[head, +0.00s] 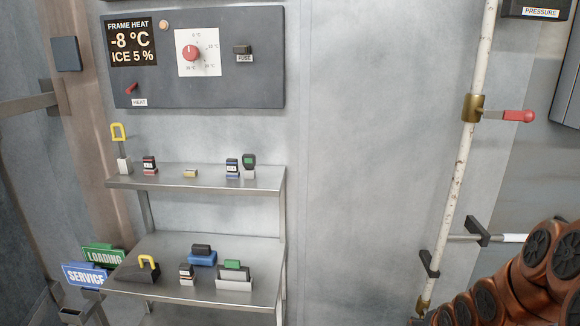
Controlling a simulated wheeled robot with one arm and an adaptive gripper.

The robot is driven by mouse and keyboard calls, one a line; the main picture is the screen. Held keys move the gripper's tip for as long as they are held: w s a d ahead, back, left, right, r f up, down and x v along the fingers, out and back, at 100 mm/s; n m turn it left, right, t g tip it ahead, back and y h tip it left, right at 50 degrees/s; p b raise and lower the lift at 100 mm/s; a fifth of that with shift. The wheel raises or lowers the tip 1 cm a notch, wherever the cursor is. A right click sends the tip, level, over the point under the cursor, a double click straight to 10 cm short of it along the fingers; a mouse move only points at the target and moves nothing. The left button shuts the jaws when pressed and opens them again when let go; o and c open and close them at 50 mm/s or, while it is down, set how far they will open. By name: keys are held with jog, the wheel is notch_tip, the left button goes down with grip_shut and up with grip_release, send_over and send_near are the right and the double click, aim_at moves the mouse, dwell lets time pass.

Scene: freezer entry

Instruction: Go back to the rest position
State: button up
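My gripper is not in view. Part of my copper-brown arm with dark round joint caps shows in the bottom right corner, in front of the wall. What the arm's end holds, if anything, cannot be seen. The control panel (230,87) on the wall reads -8 °C and ICE 5 %. It carries a red dial (191,52) and a small red HEAT switch (131,88).
A metal shelf (264,180) holds several small blocks and a yellow-handled item (119,135). The lower shelf (262,250) holds more blocks. Loading (103,256) and service (86,275) signs stand at left. A white pipe (463,150) with a red valve handle (519,116) runs near my arm.

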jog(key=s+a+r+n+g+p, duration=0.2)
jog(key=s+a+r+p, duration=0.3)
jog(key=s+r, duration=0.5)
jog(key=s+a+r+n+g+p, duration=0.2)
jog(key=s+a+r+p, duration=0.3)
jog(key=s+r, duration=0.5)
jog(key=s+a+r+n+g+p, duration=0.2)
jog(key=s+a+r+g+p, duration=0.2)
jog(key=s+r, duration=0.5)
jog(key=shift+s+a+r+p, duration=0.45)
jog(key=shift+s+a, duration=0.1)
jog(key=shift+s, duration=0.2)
